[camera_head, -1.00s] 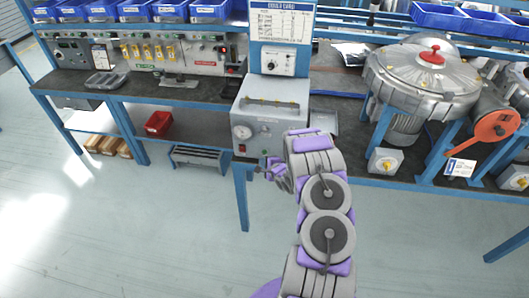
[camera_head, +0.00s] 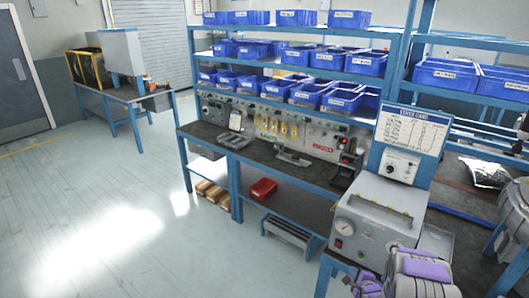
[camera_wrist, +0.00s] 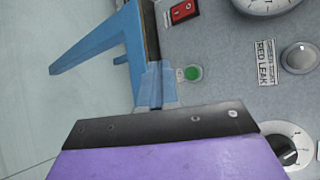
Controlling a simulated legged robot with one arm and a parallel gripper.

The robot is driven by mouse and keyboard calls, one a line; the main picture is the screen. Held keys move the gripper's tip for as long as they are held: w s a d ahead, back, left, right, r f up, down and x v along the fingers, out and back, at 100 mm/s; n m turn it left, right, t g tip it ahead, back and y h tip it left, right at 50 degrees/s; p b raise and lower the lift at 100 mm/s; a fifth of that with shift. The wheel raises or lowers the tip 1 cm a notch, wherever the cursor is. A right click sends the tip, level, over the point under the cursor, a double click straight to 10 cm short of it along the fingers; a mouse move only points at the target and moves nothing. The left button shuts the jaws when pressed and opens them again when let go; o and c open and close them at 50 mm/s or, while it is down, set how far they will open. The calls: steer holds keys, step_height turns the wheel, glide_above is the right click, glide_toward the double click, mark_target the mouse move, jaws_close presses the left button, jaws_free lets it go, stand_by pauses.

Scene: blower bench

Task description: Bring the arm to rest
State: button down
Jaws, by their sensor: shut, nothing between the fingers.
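My arm (camera_head: 424,272) shows at the bottom right of the head view, grey with purple covers. My gripper (camera_head: 366,285) is small and partly cut off there, low in front of the grey test box (camera_head: 376,222). It is shut and empty. In the wrist view, a purple and black part of my gripper (camera_wrist: 160,140) fills the bottom. Behind it is the box's front panel (camera_wrist: 225,65), with a red switch (camera_wrist: 184,11), a green button (camera_wrist: 193,73) and knobs. I cannot tell the gap between gripper and panel.
The blue-framed workbench (camera_head: 285,180) carries instrument panels and shelves of blue bins (camera_head: 312,93). A red bin (camera_head: 263,190) sits on its lower shelf. A smaller table (camera_head: 125,95) stands at the back left. The floor (camera_head: 110,220) at left is clear.

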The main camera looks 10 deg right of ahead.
step_height(320, 180, up, 13)
steer(key=s+a+n+g+h, duration=0.1)
steer(key=a+n+g+h, duration=0.1)
steer(key=n+g, duration=0.4)
steer(key=s+a+r+n+g, duration=0.2)
steer(key=s+a+r+n, duration=0.3)
steer(key=s+a+r, duration=0.4)
steer(key=s+a+r+n+g+y, duration=0.1)
steer(key=s+a+r+n, duration=0.3)
steer(key=s+a, duration=0.4)
steer(key=s+a+r+n+g+y, duration=0.1)
steer(key=s+a+r+n+g, duration=0.2)
steer(key=s+a, duration=0.5)
steer(key=s+a+r+n+g+y+b, duration=0.1)
steer(key=s+a+r+n, duration=0.4)
steer(key=s, duration=0.9)
steer(key=a+g+y, duration=0.1)
steer(key=a, duration=0.2)
steer(key=shift+s+a+r+n+g, duration=0.15)
steer(key=shift+s+r+n+g, duration=0.05)
steer(key=shift+r+n+g, duration=0.15)
steer(key=shift+d, duration=0.2)
